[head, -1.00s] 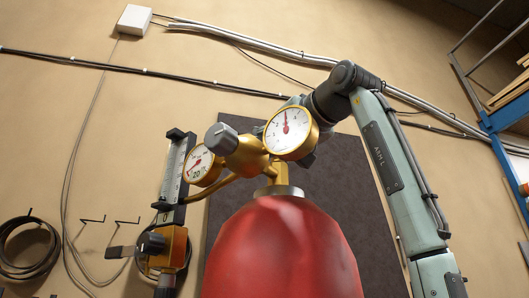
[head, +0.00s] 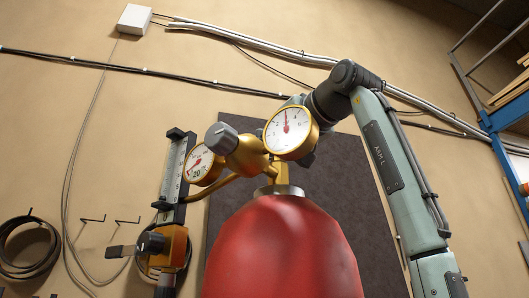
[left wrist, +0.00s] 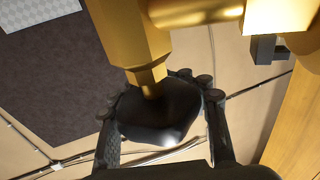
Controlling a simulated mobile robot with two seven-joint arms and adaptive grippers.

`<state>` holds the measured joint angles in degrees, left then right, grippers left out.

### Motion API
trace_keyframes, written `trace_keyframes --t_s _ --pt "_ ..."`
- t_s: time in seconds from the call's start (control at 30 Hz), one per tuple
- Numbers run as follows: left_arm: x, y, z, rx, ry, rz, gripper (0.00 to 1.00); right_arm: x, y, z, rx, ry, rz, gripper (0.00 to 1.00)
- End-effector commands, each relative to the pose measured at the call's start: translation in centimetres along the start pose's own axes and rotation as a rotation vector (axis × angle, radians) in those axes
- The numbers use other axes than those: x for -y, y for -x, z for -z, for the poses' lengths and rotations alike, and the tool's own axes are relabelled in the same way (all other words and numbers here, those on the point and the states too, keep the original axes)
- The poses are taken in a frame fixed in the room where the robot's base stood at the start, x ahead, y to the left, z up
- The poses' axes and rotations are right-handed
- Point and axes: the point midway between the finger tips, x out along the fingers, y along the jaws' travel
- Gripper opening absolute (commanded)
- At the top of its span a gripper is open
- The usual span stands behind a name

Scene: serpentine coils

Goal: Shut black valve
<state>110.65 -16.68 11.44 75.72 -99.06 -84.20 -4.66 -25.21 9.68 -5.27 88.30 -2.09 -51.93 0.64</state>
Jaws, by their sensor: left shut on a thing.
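The black valve knob (left wrist: 165,122) sits at the end of a brass stem in the left wrist view. My left gripper (left wrist: 162,103) has a finger on each side of the knob and is shut on it. In the head view my left arm (head: 385,160) reaches in from the right side, behind the brass regulator (head: 245,158) on the red cylinder (head: 283,250). The gauge there mostly hides my gripper, and the held knob cannot be made out. My right gripper is not in view.
Two white gauges, a right one (head: 286,131) and a left one (head: 200,166), and a grey knob (head: 221,136) crowd the regulator. A coiled hose (head: 28,250) hangs on the wall. Blue shelving (head: 500,118) is at the right.

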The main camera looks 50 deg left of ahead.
Motion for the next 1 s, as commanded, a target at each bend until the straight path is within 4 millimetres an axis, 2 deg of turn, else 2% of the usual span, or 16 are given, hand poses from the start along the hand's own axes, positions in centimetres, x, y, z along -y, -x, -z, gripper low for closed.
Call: trace_keyframes --t_s 0.33,0.57,0.6,0.8,1.0 --pt "-0.57 0.03 -0.06 0.001 0.001 -0.131 0.09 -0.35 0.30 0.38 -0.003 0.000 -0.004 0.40" --pt "-0.60 0.05 -0.03 0.000 -0.001 -0.133 0.09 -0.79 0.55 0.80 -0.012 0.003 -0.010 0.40" --pt "-0.61 0.05 -0.03 0.000 -0.001 -0.133 0.40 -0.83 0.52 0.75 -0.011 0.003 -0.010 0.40" --pt "-0.60 0.05 -0.02 0.000 -0.001 -0.132 0.64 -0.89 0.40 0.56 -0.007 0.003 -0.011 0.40" --pt "-0.60 0.05 -0.01 0.000 0.000 -0.132 0.64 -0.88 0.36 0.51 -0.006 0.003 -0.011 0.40"
